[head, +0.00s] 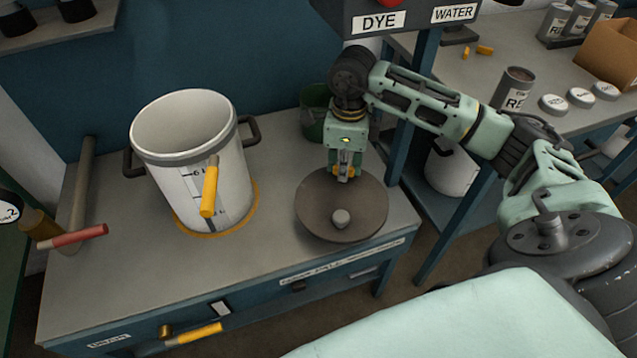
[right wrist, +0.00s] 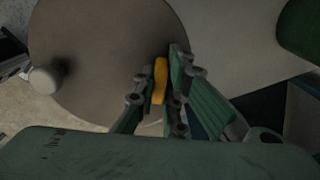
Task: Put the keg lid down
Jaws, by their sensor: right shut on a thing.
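The keg lid (head: 312,205) is a round grey-brown disc with a pale knob (head: 340,217). It is over the right front part of the bench, nearly level; I cannot tell whether it touches the bench top. My right gripper (head: 343,174) is at the lid's far rim, shut on a yellow tab there. In the right wrist view, the tab (right wrist: 160,80) sits between the fingers, with the lid (right wrist: 105,55) behind and left. The white keg (head: 240,180) stands upright and open, left of the lid, with two dark side handles. My left gripper is out of view.
The bench (head: 110,260) has free room at its front left. A green container (head: 314,122) stands behind the lid. A red-handled tool (head: 80,237) lies at the left edge. The DYE and WATER dispenser (head: 400,8) hangs above my right wrist.

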